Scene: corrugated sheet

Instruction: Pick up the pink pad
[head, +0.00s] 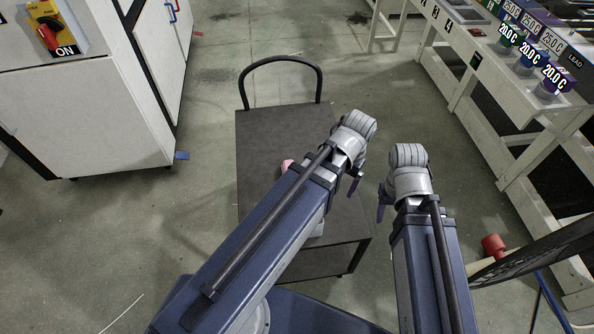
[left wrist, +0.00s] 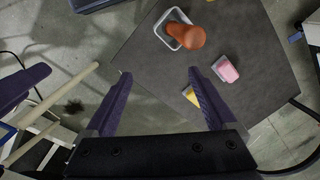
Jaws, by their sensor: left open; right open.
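The pink pad (left wrist: 228,69) lies on the dark cart top, on or against a small pale piece, in the left wrist view. In the head view only a bit of the pink pad (head: 287,165) shows beside my left arm, which hides the rest. My left gripper (left wrist: 160,73) is open and empty, with the pad to the right of its right finger and apart from it. In the head view my left gripper (head: 354,188) is over the cart's right edge. My right gripper (head: 381,208) is open, right of the cart, and only partly visible.
The cart (head: 262,128) has a black handle (head: 282,61) at its far end. In the left wrist view, an orange-brown object (left wrist: 186,34) sits in a white tray (left wrist: 161,31). A yellow piece (left wrist: 189,95) is partly hidden by my finger. White cabinets and benches stand at both sides.

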